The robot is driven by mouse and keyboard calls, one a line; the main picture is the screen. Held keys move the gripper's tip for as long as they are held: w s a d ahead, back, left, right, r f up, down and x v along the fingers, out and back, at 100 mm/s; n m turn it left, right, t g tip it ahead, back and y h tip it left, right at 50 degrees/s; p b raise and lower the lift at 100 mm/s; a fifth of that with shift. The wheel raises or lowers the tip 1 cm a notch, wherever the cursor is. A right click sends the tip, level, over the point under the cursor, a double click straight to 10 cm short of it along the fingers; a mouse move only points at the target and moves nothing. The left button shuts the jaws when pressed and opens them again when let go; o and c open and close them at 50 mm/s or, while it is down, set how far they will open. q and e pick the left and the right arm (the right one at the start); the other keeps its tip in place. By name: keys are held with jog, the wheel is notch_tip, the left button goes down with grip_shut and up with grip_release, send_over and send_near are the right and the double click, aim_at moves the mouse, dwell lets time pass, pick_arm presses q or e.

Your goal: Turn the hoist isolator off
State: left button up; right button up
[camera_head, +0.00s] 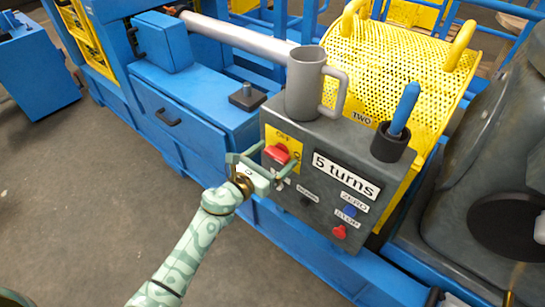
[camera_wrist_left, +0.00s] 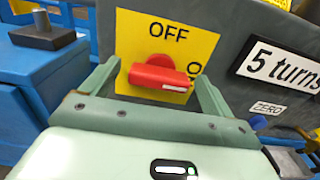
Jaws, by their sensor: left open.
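The hoist isolator is a red rotary knob (camera_head: 277,153) on a yellow plate (camera_head: 291,138) at the left of the grey control box's front. In the left wrist view the knob (camera_wrist_left: 158,73) lies roughly crosswise, with OFF printed above it. A second marking to its right, beginning with O, is partly covered by a finger. My left gripper (camera_head: 275,160) is open at the plate, and its fingers (camera_wrist_left: 158,84) stand on either side of the knob. I cannot tell whether they touch it. My right gripper is not in view.
The grey control box (camera_head: 330,232) has a "5 turns" label (camera_head: 346,175), a blue button (camera_head: 350,211) and a red button (camera_head: 339,232). A grey mug (camera_head: 303,84) and a dark cup (camera_head: 389,146) with a blue-handled tool (camera_head: 405,108) stand on top. Yellow perforated guard (camera_head: 400,60) is behind.

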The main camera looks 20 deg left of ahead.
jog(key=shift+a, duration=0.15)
pick_arm(q)
jog(key=c, duration=1)
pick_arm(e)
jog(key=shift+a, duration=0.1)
pick_arm(q)
jog(key=shift+n, duration=0.3)
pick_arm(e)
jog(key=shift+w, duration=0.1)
pick_arm(q)
jog(key=n, duration=0.3)
jog(key=shift+p, duration=0.35)
jog(key=n+p, duration=0.1)
jog(key=n, duration=0.4)
jog(key=shift+a, duration=0.15)
jog(key=n+p, duration=0.1)
jog(key=n, duration=0.3)
jog(key=shift+n, duration=0.4)
jog(key=shift+a+f+n+p, duration=0.15)
jog(key=shift+n+p, duration=0.5)
jog(key=shift+n, duration=1.55)
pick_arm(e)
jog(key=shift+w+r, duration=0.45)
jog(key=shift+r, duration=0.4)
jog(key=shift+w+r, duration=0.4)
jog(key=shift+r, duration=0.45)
pick_arm(q)
jog(key=shift+f, duration=0.1)
